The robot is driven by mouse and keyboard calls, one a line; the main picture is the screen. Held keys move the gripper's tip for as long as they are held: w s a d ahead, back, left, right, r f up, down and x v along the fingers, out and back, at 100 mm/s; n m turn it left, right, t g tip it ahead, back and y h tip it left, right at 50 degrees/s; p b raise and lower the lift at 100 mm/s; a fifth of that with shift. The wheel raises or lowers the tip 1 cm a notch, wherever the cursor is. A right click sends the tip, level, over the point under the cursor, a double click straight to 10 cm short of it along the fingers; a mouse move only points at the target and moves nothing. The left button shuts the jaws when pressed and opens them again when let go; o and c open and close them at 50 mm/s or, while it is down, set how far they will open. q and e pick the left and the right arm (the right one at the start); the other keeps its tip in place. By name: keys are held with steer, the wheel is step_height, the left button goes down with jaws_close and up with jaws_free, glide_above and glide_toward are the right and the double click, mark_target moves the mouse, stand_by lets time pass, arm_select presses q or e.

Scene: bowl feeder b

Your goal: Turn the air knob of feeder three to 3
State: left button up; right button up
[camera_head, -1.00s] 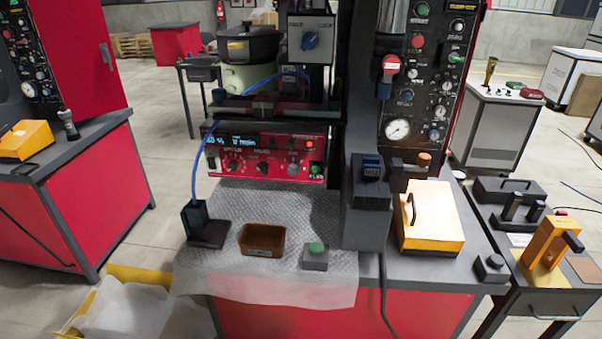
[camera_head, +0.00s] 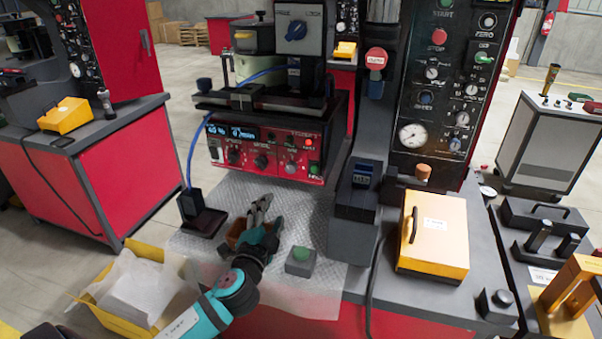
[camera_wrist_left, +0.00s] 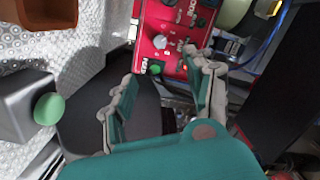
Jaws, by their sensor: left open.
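The red feeder control box (camera_head: 270,178) stands under the bowl feeder, with a blue-lit display and a row of knobs. Its knobs include a dark left knob (camera_head: 233,157), a dark middle knob (camera_head: 261,163) and a lighter right knob (camera_head: 291,168). The labels are too small to tell which is the air knob. My left gripper (camera_head: 262,203) is open and empty, in front of and below the box, over the brown bin. In the left wrist view its fingers (camera_wrist_left: 168,78) are apart, with the red panel (camera_wrist_left: 152,22) and a pale knob (camera_wrist_left: 160,42) beyond them.
A grey button box with a green button (camera_head: 301,254) sits right of the gripper. The brown bin (camera_head: 235,232) is partly hidden by it. A black stand with a blue hose (camera_head: 202,217) is at left. A dark column (camera_head: 353,222) and yellow case (camera_head: 440,232) are at right.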

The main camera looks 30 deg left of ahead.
mark_target(291, 169)
arm_select(q)
steer(key=p+x, duration=0.2)
steer(key=x, duration=1.5)
steer(key=shift+w+d+r, duration=0.1)
steer(key=shift+w+d, duration=0.05)
steer(key=shift+w, duration=0.1)
arm_select(e)
steer(key=shift+d+r, duration=0.25)
steer(key=shift+r, duration=0.7)
arm_select(q)
jaws_close()
arm_select(e)
steer(key=shift+a, duration=0.25)
